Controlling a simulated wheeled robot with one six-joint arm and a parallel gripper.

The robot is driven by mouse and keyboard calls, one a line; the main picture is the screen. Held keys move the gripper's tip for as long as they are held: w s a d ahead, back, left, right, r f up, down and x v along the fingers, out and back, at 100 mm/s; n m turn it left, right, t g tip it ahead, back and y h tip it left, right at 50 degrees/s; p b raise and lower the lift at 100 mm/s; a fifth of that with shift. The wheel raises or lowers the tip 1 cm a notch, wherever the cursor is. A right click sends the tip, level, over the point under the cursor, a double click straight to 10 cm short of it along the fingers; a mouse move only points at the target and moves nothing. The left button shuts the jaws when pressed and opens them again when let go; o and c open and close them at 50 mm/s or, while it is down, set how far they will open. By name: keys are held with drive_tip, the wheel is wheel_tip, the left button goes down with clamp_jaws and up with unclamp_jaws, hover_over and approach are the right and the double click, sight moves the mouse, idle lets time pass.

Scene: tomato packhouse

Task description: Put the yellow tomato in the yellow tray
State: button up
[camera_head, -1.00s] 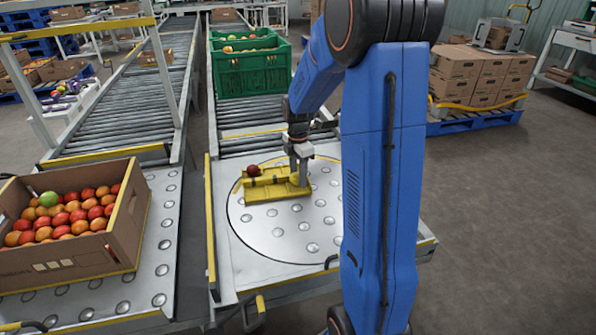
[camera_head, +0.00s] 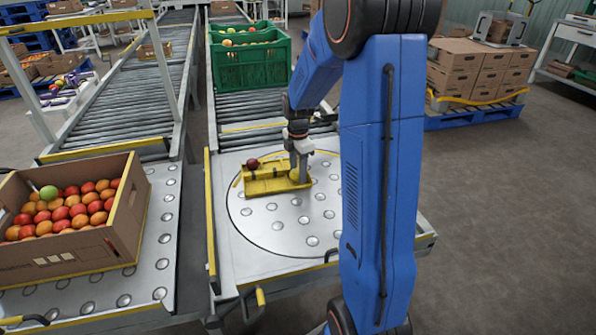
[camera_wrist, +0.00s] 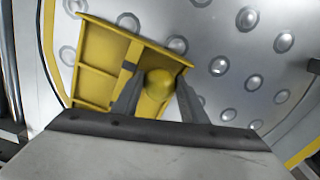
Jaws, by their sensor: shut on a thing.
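The yellow tray (camera_head: 262,187) lies on the round ball-studded plate of the right conveyor, and it also shows in the wrist view (camera_wrist: 100,45). My gripper (camera_head: 298,178) is low at the tray's right end. In the wrist view its two fingers (camera_wrist: 158,92) stand on either side of the yellow tomato (camera_wrist: 159,83) and are shut on it. The tomato is over or inside the tray's end compartment; I cannot tell whether it touches the floor. A dark red tomato (camera_head: 253,163) is at the tray's far left corner in the head view.
A cardboard box (camera_head: 120,235) full of red and orange tomatoes, with one green, stands on the left conveyor. A green crate (camera_head: 250,70) is behind on the right conveyor. The plate in front of the tray is clear.

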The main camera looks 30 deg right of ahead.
drive_tip(key=shift+f, duration=0.35)
drive_tip(key=o, duration=0.8)
drive_tip(key=shift+o, duration=0.2)
drive_tip(key=shift+c, duration=1.5)
drive_tip(key=shift+r, duration=0.1)
drive_tip(key=shift+r, duration=3.4)
